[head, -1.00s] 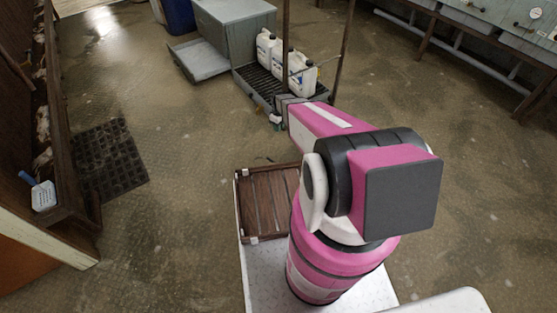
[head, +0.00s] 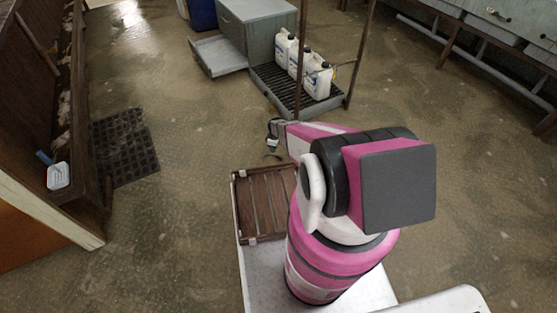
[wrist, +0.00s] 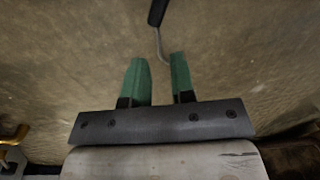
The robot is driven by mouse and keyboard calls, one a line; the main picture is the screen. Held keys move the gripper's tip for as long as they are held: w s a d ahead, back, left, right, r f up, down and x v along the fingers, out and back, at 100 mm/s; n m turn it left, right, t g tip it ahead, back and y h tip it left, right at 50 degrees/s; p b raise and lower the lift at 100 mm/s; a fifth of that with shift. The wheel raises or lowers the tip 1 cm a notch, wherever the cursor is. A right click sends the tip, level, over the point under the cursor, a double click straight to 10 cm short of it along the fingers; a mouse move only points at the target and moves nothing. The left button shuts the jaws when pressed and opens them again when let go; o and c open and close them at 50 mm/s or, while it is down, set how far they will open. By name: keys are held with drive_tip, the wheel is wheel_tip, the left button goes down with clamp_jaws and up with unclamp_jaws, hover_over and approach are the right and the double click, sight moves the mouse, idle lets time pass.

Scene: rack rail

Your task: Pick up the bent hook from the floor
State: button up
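The bent hook (wrist: 157,38) lies on the floor in the wrist view, with a black handle at the top edge and a thin grey rod that curves toward my fingertips. My gripper (wrist: 156,58) has two green fingers spread apart with nothing between them. The rod's lower end shows just beyond the fingertips, closer to the right finger; I cannot tell the height gap. In the head view my gripper (head: 272,142) is low, left of my pink arm and beyond the slatted wooden tray. A small dark curved shape (head: 273,156) shows below it; I cannot tell if it is the hook.
White jugs (head: 318,76) stand on a slatted grey platform (head: 272,88) with upright posts, close beyond my gripper. A grey cabinet (head: 258,35) stands behind. A dark mat (head: 126,150) and wooden rack are at left. The floor between is clear.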

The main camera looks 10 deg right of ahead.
sight(273, 157)
drive_tip(key=f, duration=0.5)
drive_tip(key=shift+s+a, duration=0.15)
drive_tip(key=shift+a, duration=0.05)
clamp_jaws()
drive_tip(key=shift+r, duration=0.15)
